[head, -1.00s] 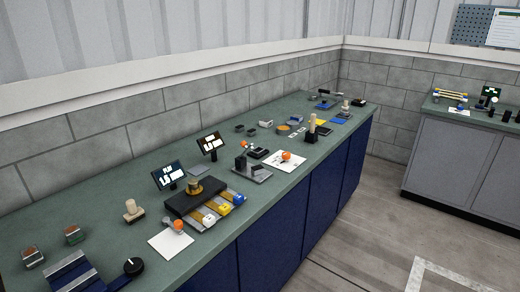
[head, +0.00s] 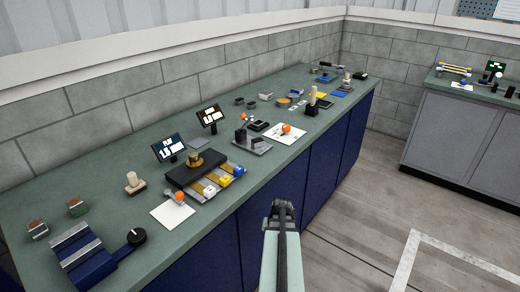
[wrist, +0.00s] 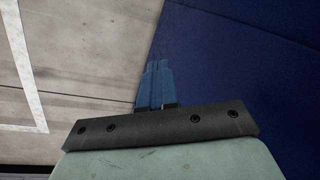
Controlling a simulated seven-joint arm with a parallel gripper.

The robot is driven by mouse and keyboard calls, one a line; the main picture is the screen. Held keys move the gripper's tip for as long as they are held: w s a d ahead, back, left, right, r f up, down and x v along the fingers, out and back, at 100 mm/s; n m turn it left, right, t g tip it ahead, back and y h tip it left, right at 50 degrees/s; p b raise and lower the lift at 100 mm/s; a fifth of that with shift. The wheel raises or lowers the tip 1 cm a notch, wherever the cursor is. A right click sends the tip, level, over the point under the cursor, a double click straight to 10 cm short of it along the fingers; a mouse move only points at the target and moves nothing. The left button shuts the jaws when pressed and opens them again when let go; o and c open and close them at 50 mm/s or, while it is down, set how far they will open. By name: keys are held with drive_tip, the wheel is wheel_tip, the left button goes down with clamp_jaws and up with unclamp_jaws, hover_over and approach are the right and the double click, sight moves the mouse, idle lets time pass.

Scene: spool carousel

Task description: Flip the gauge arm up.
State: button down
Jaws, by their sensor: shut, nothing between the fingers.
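I cannot tell for sure which part is the gauge arm. Candidates on the green bench (head: 85,164) are an orange ball-shaped knob (head: 286,128) on a white sheet at mid-bench and another orange knob (head: 179,197) at a nearer white sheet. My gripper (head: 283,204) is in front of the bench's blue cabinet side, over the floor side, apart from everything on the bench. In the wrist view its two blue-looking fingers (wrist: 155,84) lie together, shut and empty, with the floor and the blue cabinet front beyond.
A dark block with a brass-coloured spool (head: 194,160) stands mid-bench, near two small screens (head: 168,147). A grey cabinet (head: 455,125) stands at the right. The floor (head: 360,210) between is clear.

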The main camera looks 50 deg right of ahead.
drive_tip(key=s+d+r+m+t+h, duration=0.15)
drive_tip(key=d+r+m+t, duration=0.45)
drive_tip(key=d+r, duration=1.3)
drive_tip(key=w+r+m+t, duration=0.4)
drive_tip(key=r+m, duration=0.3)
drive_tip(key=r, duration=0.3)
drive_tip(key=w+r+m+t, duration=0.45)
drive_tip(key=r+m, duration=0.25)
drive_tip(key=r, duration=0.2)
drive_tip(key=m, duration=0.4)
approach(245, 121)
drive_tip(key=shift+w+d+f+y, duration=0.1)
drive_tip(key=shift+d+f+y, duration=0.25)
drive_tip(key=shift+d+f, duration=0.7)
drive_tip(key=shift+w+a+r, duration=0.1)
drive_tip(key=shift+w+r, duration=0.5)
drive_tip(key=shift+w, duration=0.2)
drive_tip(key=shift+w+r, duration=0.6)
drive_tip(key=shift+w, duration=0.2)
